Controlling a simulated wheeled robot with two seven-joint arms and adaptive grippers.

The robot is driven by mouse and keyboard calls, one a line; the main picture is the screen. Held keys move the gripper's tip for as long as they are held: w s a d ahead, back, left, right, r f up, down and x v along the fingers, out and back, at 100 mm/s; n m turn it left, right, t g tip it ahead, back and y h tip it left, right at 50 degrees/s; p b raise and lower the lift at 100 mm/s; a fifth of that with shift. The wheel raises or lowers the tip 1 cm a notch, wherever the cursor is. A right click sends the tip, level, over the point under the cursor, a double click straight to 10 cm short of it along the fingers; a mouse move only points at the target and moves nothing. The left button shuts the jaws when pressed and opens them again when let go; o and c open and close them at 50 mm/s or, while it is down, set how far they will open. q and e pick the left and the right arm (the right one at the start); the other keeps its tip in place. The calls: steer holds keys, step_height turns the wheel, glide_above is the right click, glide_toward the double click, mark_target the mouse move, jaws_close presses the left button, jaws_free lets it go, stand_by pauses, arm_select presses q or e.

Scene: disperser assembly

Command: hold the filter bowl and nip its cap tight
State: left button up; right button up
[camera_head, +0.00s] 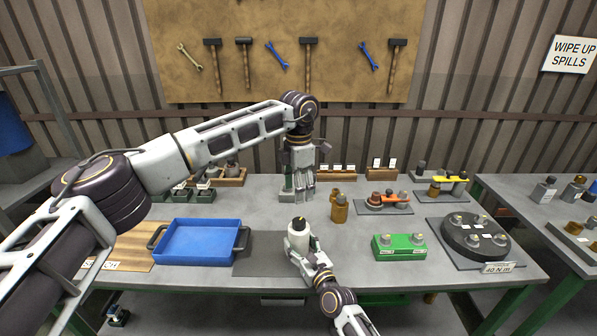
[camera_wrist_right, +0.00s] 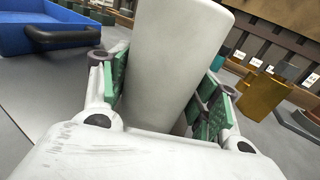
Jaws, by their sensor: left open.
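The white filter bowl (camera_head: 298,242) stands about upright at the front middle of the bench, with a dark cap with a yellow mark (camera_head: 299,224) on top. My right gripper (camera_head: 300,254) comes from the front and has the bowl between its fingers. In the right wrist view, the bowl's white body (camera_wrist_right: 170,65) fills the space between the green finger pads. The cap is out of that view. My left gripper (camera_head: 298,195) is open, pointing down behind the bowl, apart from it. Whether the bowl touches the bench is hard to tell.
A blue tray (camera_head: 197,262) lies left of the bowl, beside a dark mat (camera_head: 262,262). To the right are a brass fitting (camera_head: 339,210), a green block (camera_head: 398,248) and a round dark fixture (camera_head: 475,238). Parts racks line the back.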

steer(key=o, duration=0.4)
steer(key=shift+s+d, duration=0.1)
steer(key=shift+s, duration=0.05)
steer(key=shift+v, duration=5.85)
